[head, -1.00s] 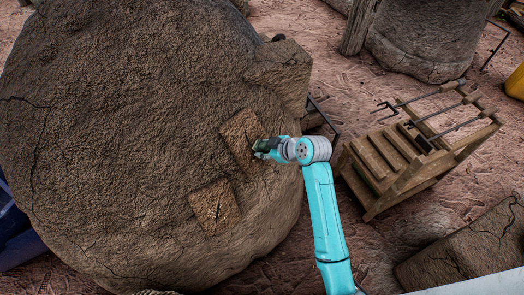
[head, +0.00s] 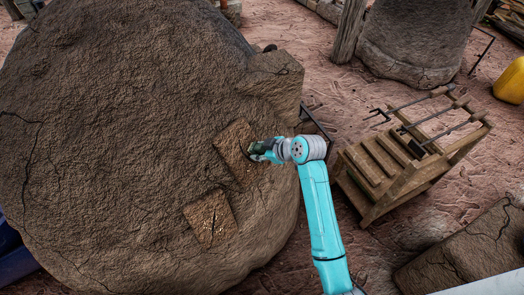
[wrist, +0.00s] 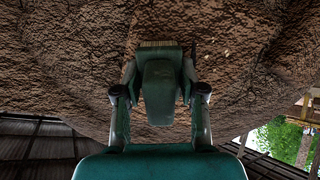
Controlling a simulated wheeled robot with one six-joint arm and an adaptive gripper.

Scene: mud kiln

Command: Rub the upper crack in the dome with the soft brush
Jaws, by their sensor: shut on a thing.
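The dome (head: 110,130) is a large, rough brown mud mound filling the left of the head view. The upper crack is a thin dark line in a lighter, tilted rectangular patch (head: 231,141). A second cracked patch (head: 209,219) lies below it. My gripper (head: 257,149) is at the right edge of the upper patch and hides part of it. It is shut on the soft brush, whose green body (wrist: 159,85) and pale bristles (wrist: 158,44) show in the wrist view. The bristles face the dome wall; I cannot tell whether they touch it.
A wooden rack (head: 410,155) with metal rods stands right of my arm. A cracked mud block (head: 465,250) is at the lower right. A yellow container (head: 510,82) and another mud structure (head: 415,42) stand farther back. Bare earth lies between them.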

